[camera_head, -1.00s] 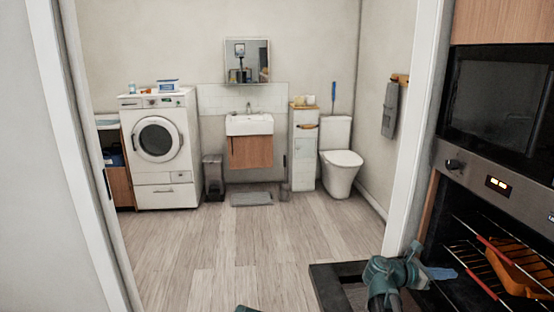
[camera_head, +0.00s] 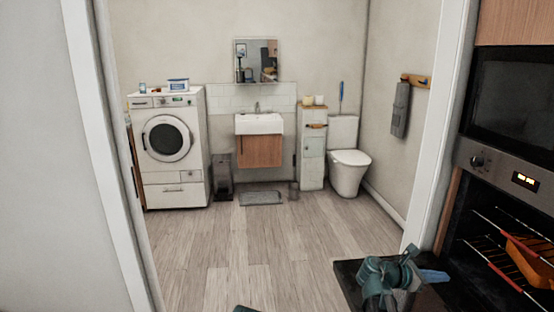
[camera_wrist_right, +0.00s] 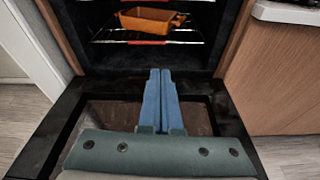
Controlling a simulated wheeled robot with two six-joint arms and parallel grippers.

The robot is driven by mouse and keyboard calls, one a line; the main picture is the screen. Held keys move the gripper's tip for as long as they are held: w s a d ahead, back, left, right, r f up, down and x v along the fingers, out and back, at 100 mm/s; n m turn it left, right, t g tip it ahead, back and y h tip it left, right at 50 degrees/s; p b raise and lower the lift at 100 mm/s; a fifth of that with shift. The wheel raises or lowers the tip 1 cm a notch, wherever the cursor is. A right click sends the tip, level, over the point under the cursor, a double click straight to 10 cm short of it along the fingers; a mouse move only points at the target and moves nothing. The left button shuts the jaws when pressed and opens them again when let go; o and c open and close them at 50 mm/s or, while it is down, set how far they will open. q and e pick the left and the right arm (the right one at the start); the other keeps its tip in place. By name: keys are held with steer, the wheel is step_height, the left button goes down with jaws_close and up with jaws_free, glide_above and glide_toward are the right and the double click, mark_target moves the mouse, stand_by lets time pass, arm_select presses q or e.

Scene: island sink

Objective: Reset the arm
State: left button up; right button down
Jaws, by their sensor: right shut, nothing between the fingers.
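My right gripper (camera_head: 432,276) is at the lower right of the head view, above the open oven door (camera_head: 350,270). In the right wrist view its blue fingers (camera_wrist_right: 163,88) are together, with nothing between them. They point toward the open oven, above the lowered door (camera_wrist_right: 225,125). My left gripper does not show; only a small dark piece is at the bottom edge of the head view.
An orange baking dish (camera_wrist_right: 150,20) sits on a rack (camera_wrist_right: 105,36) inside the oven. A microwave (camera_head: 510,95) is above the oven. White door frames (camera_head: 100,150) stand left and right. Beyond, the bathroom floor (camera_head: 230,240) is clear, with a washing machine (camera_head: 168,150), sink and toilet behind.

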steer(key=s+a+f+m+y+b, duration=0.2)
steer(key=a+f+m+y+b, duration=0.15)
steer(key=a+f, duration=0.65)
steer(key=s+a+f+m+y+b, duration=0.2)
steer(key=a+f+m+y, duration=0.4)
steer(key=a, duration=0.6)
steer(key=s+a+f+m+g+y+b, duration=0.1)
steer(key=s+a+f+m+y, duration=0.2)
steer(key=a, duration=0.4)
steer(key=s+a+f+b, duration=0.2)
steer(key=s+a+f, duration=0.25)
steer(key=a, duration=0.25)
steer(key=s+a+f+m+g+y+b, duration=0.1)
steer(key=s+a+f+m+y, duration=0.1)
steer(key=s+a+f, duration=0.3)
step_height(320, 180, up, 29)
steer(key=w+a+p, duration=0.1)
steer(key=p, duration=2.5)
steer(key=shift+w+p, duration=0.25)
steer(key=shift+p, duration=0.15)
steer(key=shift+a+h, duration=0.1)
steer(key=shift+h, duration=0.15)
